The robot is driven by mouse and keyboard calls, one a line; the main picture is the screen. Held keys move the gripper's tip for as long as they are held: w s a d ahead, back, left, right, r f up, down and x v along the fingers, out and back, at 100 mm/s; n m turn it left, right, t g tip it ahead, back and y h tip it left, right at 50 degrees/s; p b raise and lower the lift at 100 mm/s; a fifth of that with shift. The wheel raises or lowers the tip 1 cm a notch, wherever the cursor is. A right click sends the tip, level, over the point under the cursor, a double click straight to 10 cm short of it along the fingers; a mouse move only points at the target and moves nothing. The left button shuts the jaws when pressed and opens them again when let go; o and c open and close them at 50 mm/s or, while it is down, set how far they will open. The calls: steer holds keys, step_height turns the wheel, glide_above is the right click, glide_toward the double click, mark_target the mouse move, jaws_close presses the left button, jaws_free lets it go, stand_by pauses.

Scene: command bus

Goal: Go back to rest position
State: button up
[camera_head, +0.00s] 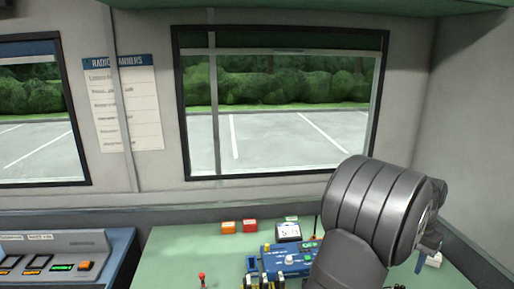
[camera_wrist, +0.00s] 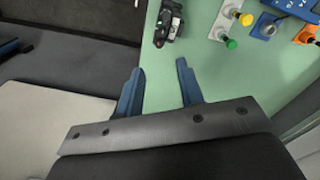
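My gripper (camera_wrist: 159,66) shows in the wrist view with its two blue fingers spread apart and nothing between them. It hangs over the edge of the green tabletop (camera_wrist: 205,75). In the head view my dark grey arm rises at the right, and the blue gripper (camera_head: 431,243) is partly hidden behind it, near the right wall. No object is held.
A console (camera_head: 60,262) stands at left. In the wrist view, a black device (camera_wrist: 168,22) and several coloured knobs lie beyond the fingers.

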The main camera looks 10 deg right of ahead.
glide_above(402, 286)
steer(key=shift+d+f, duration=0.1)
steer(key=shift+f, duration=2.05)
steer(key=shift+r, duration=0.6)
step_height(402, 286, up, 13)
steer(key=s+m, duration=0.1)
steer(key=m, duration=0.2)
step_height(402, 286, down, 8)
steer(key=shift+w+f+t, duration=0.15)
steer(key=shift+f+t, duration=0.1)
steer(key=shift+t, duration=0.15)
steer(key=shift+r, duration=0.15)
